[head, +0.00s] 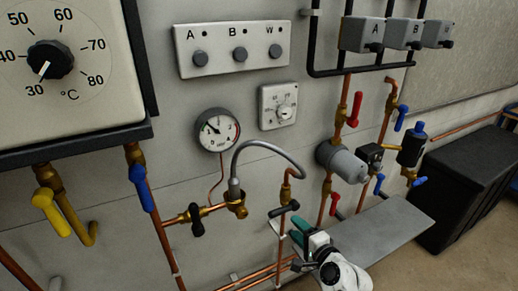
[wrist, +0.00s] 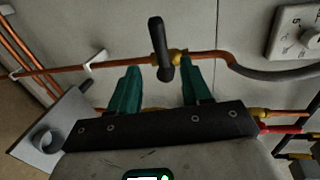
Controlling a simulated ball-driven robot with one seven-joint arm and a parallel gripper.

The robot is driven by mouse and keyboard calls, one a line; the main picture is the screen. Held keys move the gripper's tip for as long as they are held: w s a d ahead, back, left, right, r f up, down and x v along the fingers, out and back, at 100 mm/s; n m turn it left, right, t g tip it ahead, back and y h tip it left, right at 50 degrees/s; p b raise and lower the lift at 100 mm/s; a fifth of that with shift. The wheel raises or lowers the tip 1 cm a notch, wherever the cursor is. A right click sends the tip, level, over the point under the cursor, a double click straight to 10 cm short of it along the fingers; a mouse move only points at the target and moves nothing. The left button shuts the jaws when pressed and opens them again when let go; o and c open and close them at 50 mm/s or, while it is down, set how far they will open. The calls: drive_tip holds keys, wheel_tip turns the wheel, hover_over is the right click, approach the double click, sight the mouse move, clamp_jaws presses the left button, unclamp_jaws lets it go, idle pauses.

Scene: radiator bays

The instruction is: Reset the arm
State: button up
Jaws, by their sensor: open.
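My gripper (head: 300,232) has teal fingers and is low in the middle right of the head view, in front of the wall. In the wrist view my gripper (wrist: 162,70) is open, with its two fingers apart and nothing held. A black valve handle (wrist: 158,45) on a copper pipe shows ahead, in line with the gap between the fingertips. In the head view this black handle (head: 284,208) sits just up and left of the fingers, below the end of a grey hose (head: 270,146). I cannot tell the exact distance between them.
A grey shelf (head: 385,228) lies behind and right of my gripper. Copper pipes, a pressure gauge (head: 217,129) and a grey pump (head: 342,162) are on the wall. A big temperature dial (head: 50,60) is at left. A black box (head: 470,180) stands on the floor at right.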

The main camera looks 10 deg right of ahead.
drive_tip(key=s+d+f+n+g+h, duration=0.1)
drive_tip(key=s+d+f+n+g, duration=0.2)
drive_tip(key=s, duration=0.7)
drive_tip(key=s+d+f+n+g+h, duration=0.1)
drive_tip(key=s+f+n+g, duration=0.35)
drive_tip(key=s, duration=0.55)
drive_tip(key=s+d+f+n+g+h, duration=0.1)
drive_tip(key=s+d+f+n+g, duration=0.2)
drive_tip(key=s, duration=0.7)
drive_tip(key=s+d+r+n+g+h+b, duration=0.1)
drive_tip(key=s+r+n+g+h, duration=0.1)
drive_tip(key=s, duration=1)
drive_tip(key=shift+s+r+n+g, duration=0.25)
drive_tip(key=shift+s+n+g, duration=0.15)
drive_tip(key=shift+n+g, duration=0.3)
